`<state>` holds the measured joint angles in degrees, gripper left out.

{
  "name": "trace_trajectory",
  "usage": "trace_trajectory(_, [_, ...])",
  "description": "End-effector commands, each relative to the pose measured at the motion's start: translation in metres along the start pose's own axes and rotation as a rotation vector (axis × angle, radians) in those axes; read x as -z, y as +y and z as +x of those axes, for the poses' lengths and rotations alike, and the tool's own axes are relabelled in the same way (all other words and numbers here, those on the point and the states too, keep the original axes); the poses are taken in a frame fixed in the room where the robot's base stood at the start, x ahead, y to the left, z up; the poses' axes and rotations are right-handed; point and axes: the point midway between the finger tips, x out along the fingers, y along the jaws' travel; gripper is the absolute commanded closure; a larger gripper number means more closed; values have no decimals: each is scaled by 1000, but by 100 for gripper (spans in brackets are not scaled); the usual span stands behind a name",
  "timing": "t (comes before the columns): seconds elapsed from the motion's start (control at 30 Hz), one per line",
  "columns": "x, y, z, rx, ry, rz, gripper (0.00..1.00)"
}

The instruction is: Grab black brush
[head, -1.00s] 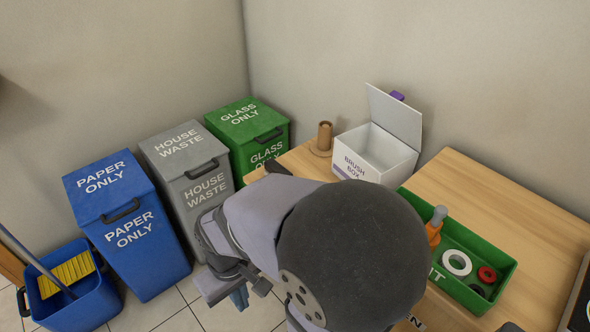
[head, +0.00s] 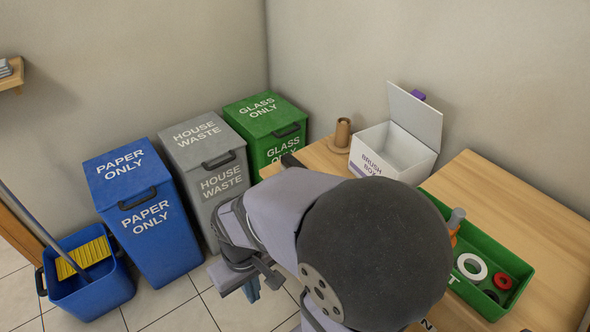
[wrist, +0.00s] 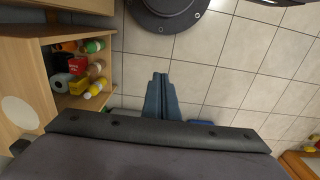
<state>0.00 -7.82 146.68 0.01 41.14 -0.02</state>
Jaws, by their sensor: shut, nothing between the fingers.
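No black brush can be made out for certain. My gripper (wrist: 160,95) is shut and empty in the wrist view, pointing over the tiled floor. In the head view my gripper (head: 252,290) hangs low, left of the table, partly hidden by my arm.
Blue (head: 145,205), grey (head: 207,165) and green (head: 268,128) bins stand along the wall. A blue mop bucket (head: 88,280) is at lower left. A green tray (head: 515,270) with rings lies on the table. A wooden shelf (wrist: 85,103) holds bottles.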

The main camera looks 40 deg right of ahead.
Motion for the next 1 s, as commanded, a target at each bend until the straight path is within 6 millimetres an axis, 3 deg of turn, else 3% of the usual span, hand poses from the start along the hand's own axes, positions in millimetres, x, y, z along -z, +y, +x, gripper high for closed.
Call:
trace_trajectory(0.23, [0, 0, 0, 0, 0, 0, 98])
trace_trajectory(0.63, [0, 0, 0, 0, 0, 0, 2])
trace_trajectory(1.0, [3, 6, 4, -22, -20, -43, 0])
